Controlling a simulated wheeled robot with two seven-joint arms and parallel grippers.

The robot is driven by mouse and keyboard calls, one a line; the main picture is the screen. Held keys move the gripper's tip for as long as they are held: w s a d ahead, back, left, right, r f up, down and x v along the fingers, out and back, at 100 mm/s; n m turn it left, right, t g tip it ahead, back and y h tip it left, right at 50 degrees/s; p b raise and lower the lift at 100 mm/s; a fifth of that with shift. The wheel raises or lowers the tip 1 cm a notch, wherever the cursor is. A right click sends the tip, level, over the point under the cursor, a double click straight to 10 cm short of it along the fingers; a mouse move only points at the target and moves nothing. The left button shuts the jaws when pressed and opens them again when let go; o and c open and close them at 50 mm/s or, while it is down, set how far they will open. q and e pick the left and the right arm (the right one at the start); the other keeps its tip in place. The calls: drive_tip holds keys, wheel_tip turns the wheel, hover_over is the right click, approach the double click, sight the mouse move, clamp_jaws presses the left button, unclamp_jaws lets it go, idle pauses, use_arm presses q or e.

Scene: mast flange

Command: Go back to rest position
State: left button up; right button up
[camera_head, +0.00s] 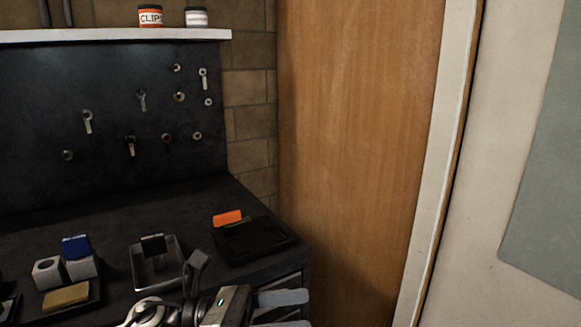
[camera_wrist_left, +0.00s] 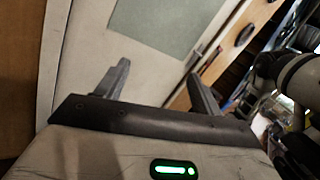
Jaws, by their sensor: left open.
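My left gripper (camera_head: 290,309) is at the bottom of the head view, in front of the right end of the dark workbench. Its two grey fingers point right and are spread apart, with nothing between them. In the left wrist view the gripper (camera_wrist_left: 157,84) also shows open and empty, its fingers towards a pale wall or door with a grey-green panel. My right gripper is not seen in either view. A white and black arm part shows at the right edge of the wrist view.
The dark workbench (camera_head: 120,208) holds a black tray with an orange item (camera_head: 228,217), a grey metal tray (camera_head: 172,279), a blue item (camera_head: 76,247) and a yellow block (camera_head: 66,296). A wooden door (camera_head: 350,130) stands right of it. A pegboard with hanging hardware is behind.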

use_arm(q)
drive_tip(key=w+a+f+n+t+y, duration=0.1)
drive_tip(key=a+f+n+t+y, duration=0.25)
drive_tip(key=n+t, duration=0.75)
drive_tip(key=w+a+f+n+t+y, duration=0.1)
drive_tip(key=a+f+n+t+y, duration=0.3)
drive_tip(key=n, duration=1.3)
drive_tip(key=s+a+f+n+y, duration=0.2)
drive_tip(key=s+f+n+y, duration=0.1)
drive_tip(key=f+n, duration=0.4)
drive_tip(key=s+a+f+n+g+y, duration=0.1)
drive_tip(key=s+a+f+n+y, duration=0.2)
drive_tip(key=f+n+y, duration=0.2)
wheel_tip(320, 180, down, 2)
drive_tip(key=n, duration=0.2)
drive_tip(key=shift+s+f+n+g, duration=0.15)
drive_tip(key=shift+s+n+g, duration=0.15)
drive_tip(key=shift+n, duration=0.1)
drive_tip(key=s+f+n+g, duration=0.1)
drive_tip(key=s+f, duration=0.1)
drive_tip(key=s+a+f+n+g, duration=0.1)
drive_tip(key=s+f+n, duration=0.1)
drive_tip(key=s+f+n+g+y, duration=0.1)
drive_tip(key=s+f, duration=0.1)
drive_tip(key=shift+s+a+n+g, duration=0.3)
drive_tip(key=shift+s+a, duration=0.1)
drive_tip(key=shift+c, duration=0.4)
